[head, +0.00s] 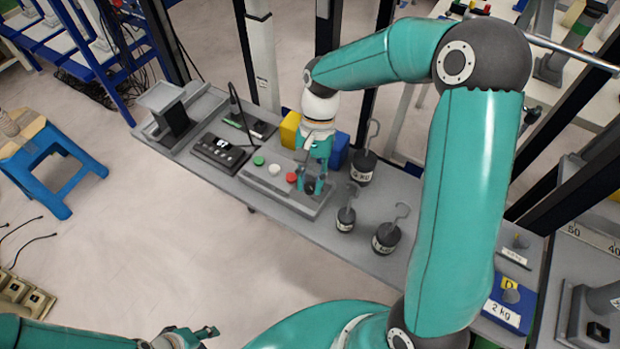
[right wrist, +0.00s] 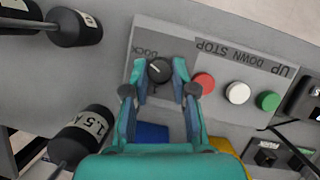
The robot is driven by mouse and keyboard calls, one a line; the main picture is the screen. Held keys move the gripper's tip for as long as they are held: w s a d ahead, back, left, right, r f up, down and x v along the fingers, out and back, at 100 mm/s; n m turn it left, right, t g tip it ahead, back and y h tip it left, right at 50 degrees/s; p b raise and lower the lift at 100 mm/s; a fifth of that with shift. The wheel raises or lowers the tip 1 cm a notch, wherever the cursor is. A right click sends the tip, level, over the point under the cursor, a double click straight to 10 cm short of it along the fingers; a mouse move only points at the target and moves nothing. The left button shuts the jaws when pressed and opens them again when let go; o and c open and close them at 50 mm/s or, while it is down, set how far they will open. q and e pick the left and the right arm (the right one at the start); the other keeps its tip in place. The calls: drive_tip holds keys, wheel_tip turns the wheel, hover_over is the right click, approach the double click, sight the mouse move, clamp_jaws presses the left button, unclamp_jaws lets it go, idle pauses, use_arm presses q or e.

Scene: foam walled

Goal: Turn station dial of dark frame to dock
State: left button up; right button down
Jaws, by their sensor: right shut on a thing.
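The station dial (right wrist: 159,70) is a round black knob with a pale pointer mark, on a grey control box (head: 251,177). In the right wrist view the mark slants toward the upper left, and a partly covered "DOCK" label (right wrist: 143,50) lies on that side. My right gripper (head: 314,188) reaches down to the end of the box. In the right wrist view its fingers (right wrist: 157,73) are on both sides of the dial, shut on it. My left gripper (head: 205,334) is low in the head view, away from the box; its jaw opening is unclear. Dark frame posts (head: 245,50) rise behind the bench.
Red (right wrist: 204,84), white (right wrist: 237,92) and green (right wrist: 268,100) buttons line the box beside the dial. Several hooked weights (head: 386,238) stand to the right. Yellow (head: 290,130) and blue (head: 339,150) blocks are behind. A blue stool (head: 50,165) stands on the floor at left.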

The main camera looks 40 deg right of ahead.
sight(311, 183)
drive_tip(key=shift+w+m, duration=0.1)
drive_tip(key=shift+m, duration=0.2)
drive_tip(key=c, duration=0.9)
unclamp_jaws()
drive_tip(key=shift+c, duration=0.2)
wheel_tip(311, 183, up, 10)
